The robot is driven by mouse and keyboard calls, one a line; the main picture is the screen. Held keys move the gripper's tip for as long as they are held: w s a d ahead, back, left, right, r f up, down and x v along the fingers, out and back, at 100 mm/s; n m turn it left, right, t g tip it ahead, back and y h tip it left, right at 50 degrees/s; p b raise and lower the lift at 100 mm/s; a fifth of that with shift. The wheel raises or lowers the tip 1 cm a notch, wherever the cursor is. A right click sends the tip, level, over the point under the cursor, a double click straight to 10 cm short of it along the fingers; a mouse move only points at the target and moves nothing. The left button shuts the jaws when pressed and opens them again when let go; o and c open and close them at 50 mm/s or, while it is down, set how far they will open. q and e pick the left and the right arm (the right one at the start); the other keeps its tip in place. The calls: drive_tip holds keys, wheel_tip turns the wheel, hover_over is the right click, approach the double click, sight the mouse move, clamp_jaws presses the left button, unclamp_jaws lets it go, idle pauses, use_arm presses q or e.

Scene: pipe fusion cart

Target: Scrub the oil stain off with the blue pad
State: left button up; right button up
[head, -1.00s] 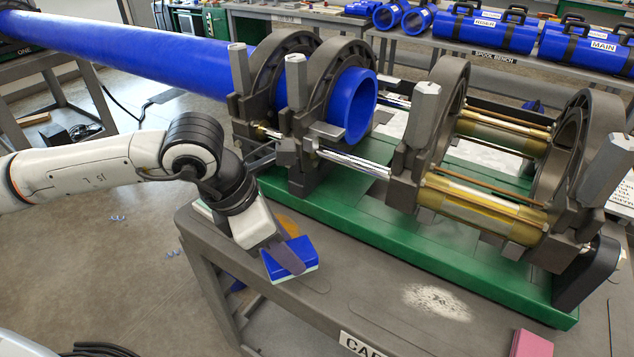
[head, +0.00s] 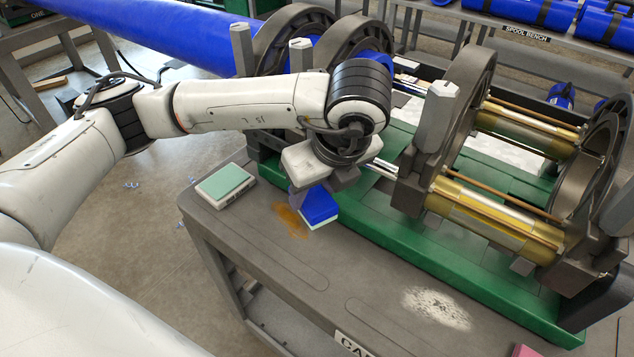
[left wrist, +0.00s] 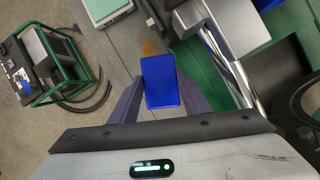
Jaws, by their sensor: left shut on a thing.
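My left gripper (head: 312,196) is shut on the blue pad (head: 320,207), which has a pale underside. In the left wrist view the pad (left wrist: 160,80) sits between the two fingers. The pad is at the right edge of the orange-brown oil stain (head: 291,220) on the grey cart top (head: 262,262). The stain also shows just beyond the pad in the left wrist view (left wrist: 149,47). I cannot tell whether the pad touches the cart top. My right gripper is not in view.
A green-topped pad (head: 225,184) lies at the cart's left corner, and a pink block (head: 526,351) at the front right. A whitish powdery patch (head: 437,308) marks the cart top. The green-based clamp machine (head: 420,240) stands close behind the blue pad, holding the long blue pipe (head: 150,30).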

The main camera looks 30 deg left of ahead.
use_arm(q)
drive_tip(key=shift+f+b, duration=1.35)
drive_tip(key=shift+f, duration=0.85)
drive_tip(key=shift+f+b, duration=0.3)
drive_tip(key=shift+f, duration=0.45)
drive_tip(key=shift+f+b, duration=0.9)
drive_tip(key=shift+b, duration=0.1)
drive_tip(key=shift+a, duration=0.1)
